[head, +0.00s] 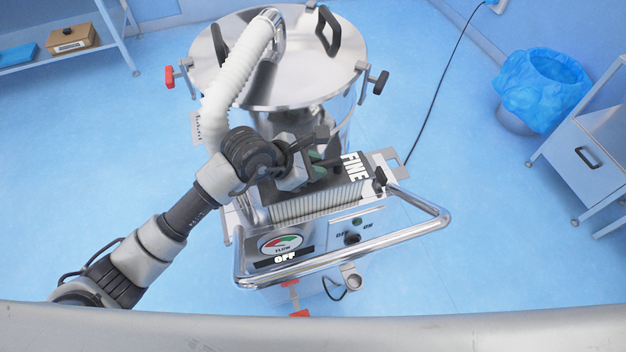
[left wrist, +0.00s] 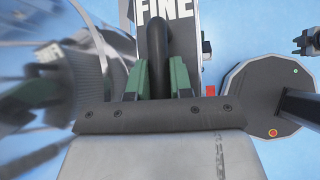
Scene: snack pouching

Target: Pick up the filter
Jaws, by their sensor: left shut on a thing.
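The filter (head: 318,203) is a box with white pleated sides and a dark top marked FINE. In the head view it is over the front of the steel vacuum machine, behind the control panel. The filter's top also shows in the left wrist view (left wrist: 176,12). My left gripper (head: 318,160) is shut on the filter's black handle, its green fingertips on both sides of the handle in the left wrist view (left wrist: 155,82). The head view does not clearly show a gap below the filter. A small dark part at the wrist view's right edge may be my right gripper, but its jaws are unclear.
The steel drum (head: 290,90) with a white hose (head: 235,80) stands behind the filter. A bent push bar (head: 425,212) surrounds the panel (head: 330,240), marked OFF. A blue-lined bin (head: 540,85) and a cabinet (head: 590,155) stand at right. Floor between is clear.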

